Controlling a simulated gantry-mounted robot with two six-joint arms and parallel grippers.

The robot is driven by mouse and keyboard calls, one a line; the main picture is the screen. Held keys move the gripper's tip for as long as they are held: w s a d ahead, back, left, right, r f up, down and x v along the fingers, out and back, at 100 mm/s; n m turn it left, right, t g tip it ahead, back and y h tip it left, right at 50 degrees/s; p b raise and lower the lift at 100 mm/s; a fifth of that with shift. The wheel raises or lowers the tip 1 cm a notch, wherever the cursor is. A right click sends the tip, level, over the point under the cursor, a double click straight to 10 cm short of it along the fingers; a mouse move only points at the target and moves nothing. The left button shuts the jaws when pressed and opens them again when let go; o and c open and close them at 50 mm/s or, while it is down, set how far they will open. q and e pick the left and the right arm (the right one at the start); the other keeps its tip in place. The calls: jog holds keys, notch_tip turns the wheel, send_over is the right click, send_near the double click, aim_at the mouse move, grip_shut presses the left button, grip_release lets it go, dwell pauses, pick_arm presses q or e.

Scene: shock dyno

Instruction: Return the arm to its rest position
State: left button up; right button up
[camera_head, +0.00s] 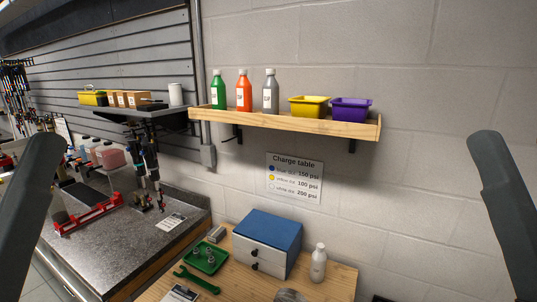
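My two arms show only as dark grey links, the left arm (27,215) at the left edge and the right arm (506,215) at the right edge. Both stand up in front of the camera, clear of the shelf and the benches. Neither gripper is in view, so I cannot see whether they are open or hold anything.
A wooden shelf (290,122) holds bottles, a yellow bin (309,106) and a purple bin (351,109). Below are a blue-topped drawer box (266,243), a white bottle (318,263), a green tray (205,258) and a green wrench (196,279). Dark shock-like parts (147,165) stand left.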

pick_arm(q)
notch_tip(320, 180, up, 18)
jog(key=p, duration=1.4)
pick_arm(e)
notch_tip(320, 180, up, 18)
